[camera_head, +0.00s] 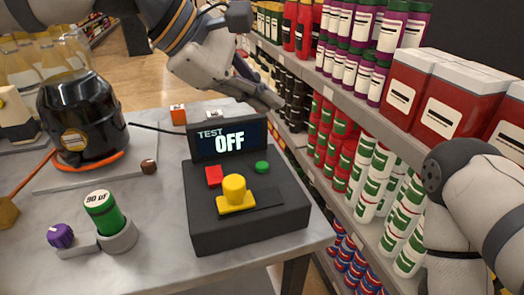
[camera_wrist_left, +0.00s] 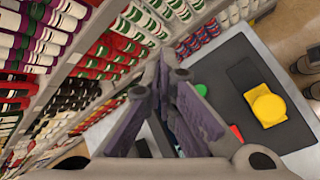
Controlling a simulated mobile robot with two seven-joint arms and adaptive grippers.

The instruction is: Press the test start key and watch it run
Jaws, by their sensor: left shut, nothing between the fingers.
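The dark control box (camera_head: 250,222) stands on the table. Its tilted display (camera_head: 228,139) reads "TEST OFF". On its top are a green key (camera_head: 262,167), a red key (camera_head: 214,176) and a yellow knob on a yellow slider (camera_head: 235,190). My left gripper (camera_head: 268,98) is shut and empty, behind and above the display, apart from the box. In the left wrist view, my shut fingers (camera_wrist_left: 170,75) point past the box, with the green key (camera_wrist_left: 201,90) just right of them, and the red key (camera_wrist_left: 236,132) and yellow knob (camera_wrist_left: 268,105) further right. My right gripper is out of view.
A black pump vessel (camera_head: 85,120) stands at the table's left. An orange block (camera_head: 178,114) lies near the back edge. Stocked shelves (camera_head: 400,120) run close along the right.

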